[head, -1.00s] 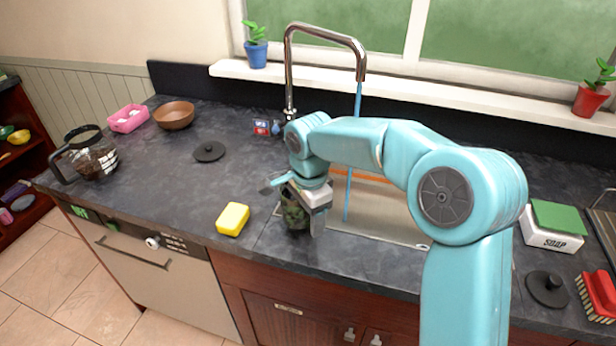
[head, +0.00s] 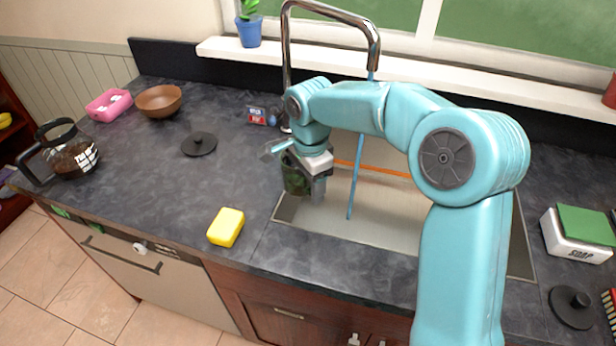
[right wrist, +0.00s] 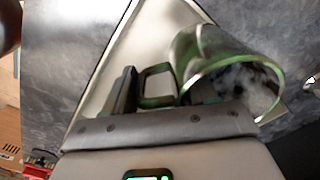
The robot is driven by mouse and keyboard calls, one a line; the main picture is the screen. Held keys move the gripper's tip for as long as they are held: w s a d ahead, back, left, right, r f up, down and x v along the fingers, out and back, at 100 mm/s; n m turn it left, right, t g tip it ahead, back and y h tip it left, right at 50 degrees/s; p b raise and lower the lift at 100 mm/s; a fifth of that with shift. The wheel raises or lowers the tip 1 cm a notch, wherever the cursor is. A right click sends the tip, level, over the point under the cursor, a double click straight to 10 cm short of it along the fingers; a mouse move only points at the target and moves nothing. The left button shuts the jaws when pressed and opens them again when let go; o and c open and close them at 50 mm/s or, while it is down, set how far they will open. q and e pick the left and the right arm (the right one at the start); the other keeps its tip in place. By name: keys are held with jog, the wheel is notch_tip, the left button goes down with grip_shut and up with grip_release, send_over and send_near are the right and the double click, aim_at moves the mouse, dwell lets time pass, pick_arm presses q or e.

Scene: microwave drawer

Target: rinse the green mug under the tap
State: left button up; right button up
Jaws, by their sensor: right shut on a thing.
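The dark green mug (head: 295,178) is in my right gripper (head: 318,182), above the left part of the sink (head: 385,228). In the right wrist view the mug (right wrist: 205,50) is tilted, with a bright green rim, its handle by a gripper finger and something greyish inside. The chrome tap (head: 287,55) runs; its blue water stream (head: 357,165) falls into the sink to the right of the mug, apart from it. The arm hides part of the tap. My left gripper is not in view.
A yellow sponge (head: 226,227) lies on the counter left of the sink. A black lid (head: 199,144), brown bowl (head: 159,100), pink container (head: 109,105) and coffee pot (head: 75,155) stand farther left. A soap box (head: 572,245) and another black lid (head: 573,306) are at right.

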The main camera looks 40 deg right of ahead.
jog(key=s+d+f, duration=0.2)
jog(key=d, duration=1.1)
jog(key=shift+s+d+f, duration=0.2)
jog(key=shift+d+f, duration=0.2)
jog(key=shift+s, duration=0.1)
dwell(0.4)
jog(key=shift+s+a+b, duration=0.1)
jog(key=shift+s+b, duration=0.3)
jog(key=shift+s, duration=0.15)
jog(key=shift+w, duration=0.1)
